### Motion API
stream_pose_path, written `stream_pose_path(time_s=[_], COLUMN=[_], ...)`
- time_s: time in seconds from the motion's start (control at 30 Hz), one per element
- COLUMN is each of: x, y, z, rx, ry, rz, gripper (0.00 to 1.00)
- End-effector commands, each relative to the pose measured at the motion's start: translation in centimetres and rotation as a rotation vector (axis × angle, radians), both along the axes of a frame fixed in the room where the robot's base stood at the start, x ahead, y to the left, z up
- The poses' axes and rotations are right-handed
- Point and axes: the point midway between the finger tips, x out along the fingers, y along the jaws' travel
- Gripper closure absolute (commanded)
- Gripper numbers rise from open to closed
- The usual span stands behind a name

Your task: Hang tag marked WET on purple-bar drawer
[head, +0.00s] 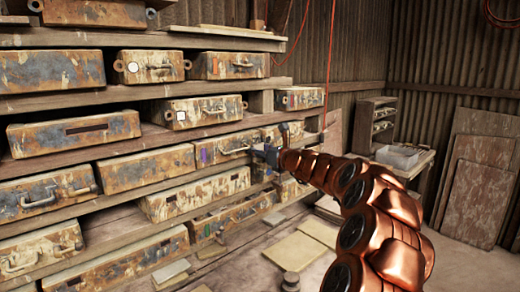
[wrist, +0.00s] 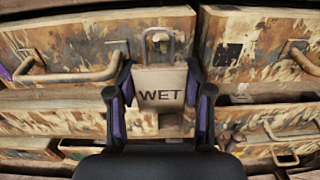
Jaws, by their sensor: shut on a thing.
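The tag marked WET (wrist: 160,88) is a pale tan plate with dark letters and a grey loop (wrist: 160,42) at its top. It is upright between the fingers of my gripper (wrist: 160,105), which is shut on it. In the head view my gripper (head: 264,154) is at the right end of the purple-bar drawer (head: 214,158); the tag cannot be made out there. The drawer's bar handle (wrist: 72,70) is left of the tag in the wrist view, with the purple mark (wrist: 5,72) at the left edge. The loop appears apart from the handle.
Weathered drawers crowd the wooden shelves (head: 140,92) above, below and beside. Another handled drawer (wrist: 262,50) is to the right in the wrist view. Flat tiles (head: 296,250) lie on the low surface below. A small cart (head: 405,160) stands at the right.

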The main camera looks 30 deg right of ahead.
Motion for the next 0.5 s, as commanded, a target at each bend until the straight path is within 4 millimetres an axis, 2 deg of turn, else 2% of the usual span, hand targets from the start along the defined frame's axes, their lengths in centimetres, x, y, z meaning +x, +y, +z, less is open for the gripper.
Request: stream_pose_path(time_s=[0.03,0.27,0.3,0.5], x=[0.42,0.68,0.70,0.66], y=[0.58,0.65,0.62,0.60], z=[-0.56,-0.77,-0.81,-0.86], rx=[0.000,0.000,0.000,0.000], ry=[0.009,0.012,0.013,0.013], rz=[0.010,0.012,0.011,0.011], gripper=[0.73,0.73,0.48,0.27])
